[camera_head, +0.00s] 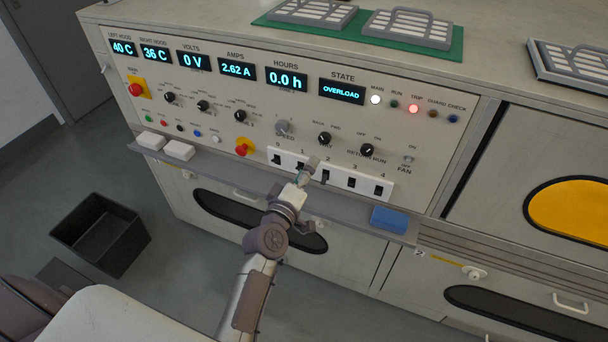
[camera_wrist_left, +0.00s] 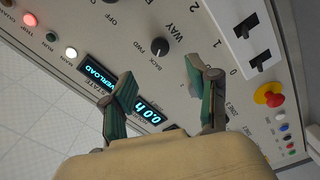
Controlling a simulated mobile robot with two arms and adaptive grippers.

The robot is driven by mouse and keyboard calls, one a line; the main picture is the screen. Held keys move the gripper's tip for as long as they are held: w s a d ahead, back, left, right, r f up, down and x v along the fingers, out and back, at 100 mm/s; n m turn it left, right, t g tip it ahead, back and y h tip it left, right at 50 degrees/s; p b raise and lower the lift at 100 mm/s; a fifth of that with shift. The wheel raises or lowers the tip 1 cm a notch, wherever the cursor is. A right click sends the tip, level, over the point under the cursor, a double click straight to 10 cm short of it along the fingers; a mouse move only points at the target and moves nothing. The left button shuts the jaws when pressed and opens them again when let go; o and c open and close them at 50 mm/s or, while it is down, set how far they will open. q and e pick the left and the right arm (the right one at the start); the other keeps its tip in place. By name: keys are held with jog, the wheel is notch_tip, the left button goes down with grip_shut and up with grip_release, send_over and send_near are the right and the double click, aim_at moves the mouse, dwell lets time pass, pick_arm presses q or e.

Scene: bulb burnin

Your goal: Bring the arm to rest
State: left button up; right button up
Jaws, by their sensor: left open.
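My left arm (camera_head: 262,270) reaches up from the bottom of the head view to the front of the control panel (camera_head: 220,125). My left gripper (camera_head: 310,172) is in front of the white strip of black switches (camera_head: 372,186) and hides part of it near numbers 1 and 2. In the left wrist view the gripper (camera_wrist_left: 162,72) has its two green-padded fingers apart, with nothing between them. Panel knobs and displays show behind the fingers. I cannot tell whether a fingertip touches the panel. My right gripper is in neither view.
A ledge (camera_head: 235,182) runs below the panel, with white blocks (camera_head: 179,150) and a blue block (camera_head: 390,218) on it. The state display (camera_head: 342,91) reads OVERLOAD and the red trip lamp (camera_head: 413,108) is lit. A black bin (camera_head: 100,235) stands on the floor at left.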

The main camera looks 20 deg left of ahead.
pick_arm(q)
jog(key=shift+s, duration=0.8)
jog(key=s+d+f+m+g, duration=0.1)
jog(key=s+f+m+g, duration=0.3)
jog(key=f, duration=0.8)
jog(key=s+d+f+m+g+h, duration=0.1)
jog(key=s+d+f+g, duration=0.1)
jog(key=s+f, duration=0.65)
jog(key=s+d+f+m+g, duration=0.1)
jog(key=s+f+m+g, duration=0.15)
jog(key=f, duration=1.15)
jog(key=s+a+f+m+g, duration=0.2)
jog(key=s+f, duration=0.4)
jog(key=s, duration=0.5)
jog(key=s+a+f+m+g+y, duration=0.1)
jog(key=s+a+f+m+g, duration=0.2)
jog(key=s+f, duration=0.3)
jog(key=s+a+f+m+g, duration=0.2)
jog(key=s+f, duration=0.4)
jog(key=s, duration=1)
jog(key=shift+a+m+g+y, duration=0.3)
jog(key=shift+m+g, duration=0.05)
jog(key=shift+g, duration=0.4)
jog(key=shift+w+r, duration=0.1)
